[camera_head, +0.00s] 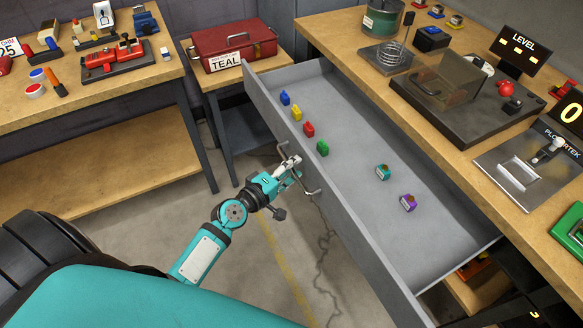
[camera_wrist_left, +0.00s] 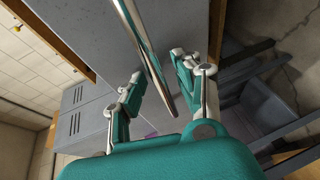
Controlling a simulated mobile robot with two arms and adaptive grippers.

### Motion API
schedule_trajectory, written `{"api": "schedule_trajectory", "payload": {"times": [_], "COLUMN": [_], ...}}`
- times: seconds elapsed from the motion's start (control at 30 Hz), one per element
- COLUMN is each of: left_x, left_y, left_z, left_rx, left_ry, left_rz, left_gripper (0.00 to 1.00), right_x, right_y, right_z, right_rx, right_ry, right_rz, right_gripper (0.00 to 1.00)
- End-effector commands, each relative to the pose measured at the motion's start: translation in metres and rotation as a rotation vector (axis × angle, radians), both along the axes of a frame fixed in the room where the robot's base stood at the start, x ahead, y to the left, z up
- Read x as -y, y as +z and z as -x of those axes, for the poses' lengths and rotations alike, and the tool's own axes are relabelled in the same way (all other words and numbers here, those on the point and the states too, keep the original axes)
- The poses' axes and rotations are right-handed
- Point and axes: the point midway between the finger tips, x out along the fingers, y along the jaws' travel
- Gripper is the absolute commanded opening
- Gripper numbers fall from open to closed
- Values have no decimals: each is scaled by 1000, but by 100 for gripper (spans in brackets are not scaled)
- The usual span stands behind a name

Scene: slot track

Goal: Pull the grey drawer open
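The grey drawer (camera_head: 362,215) is pulled well out from under the wooden workbench, and its inside shows. Its metal bar handle (camera_head: 312,190) is on the front panel. My left gripper (camera_head: 292,167) is at this handle. In the left wrist view, the handle bar (camera_wrist_left: 146,52) runs between the two spread fingers of my left gripper (camera_wrist_left: 160,82), with gaps visible beside the bar. The fingers look open; I cannot tell whether either touches the bar. The drawer front (camera_wrist_left: 95,25) fills the upper part of that view. My right gripper is not in view.
Blue (camera_head: 285,98), yellow, red and green small pieces lie in the drawer, with a teal (camera_head: 383,171) and a purple piece (camera_head: 408,203). A red toolbox (camera_head: 235,48) stands on a small table beyond it. Bare floor (camera_head: 260,250) lies in front of the drawer.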

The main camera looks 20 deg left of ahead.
Motion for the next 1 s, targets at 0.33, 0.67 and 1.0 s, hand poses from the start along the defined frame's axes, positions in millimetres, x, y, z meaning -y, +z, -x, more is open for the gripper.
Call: {"api": "schedule_trajectory", "payload": {"times": [0.33, 0.67, 1.0], "left_x": [-2, -19, -29], "left_y": [0, 11, 21], "left_z": [6, 69, 108], "left_rx": [-2, -6, 2], "left_ry": [0, -4, -5], "left_rz": [0, -5, -3], "left_gripper": [34, 34, 34], "right_x": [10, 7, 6], "right_y": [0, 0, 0], "right_z": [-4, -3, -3], "right_rx": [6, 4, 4], "right_ry": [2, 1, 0], "right_rz": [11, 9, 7], "right_gripper": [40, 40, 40]}}
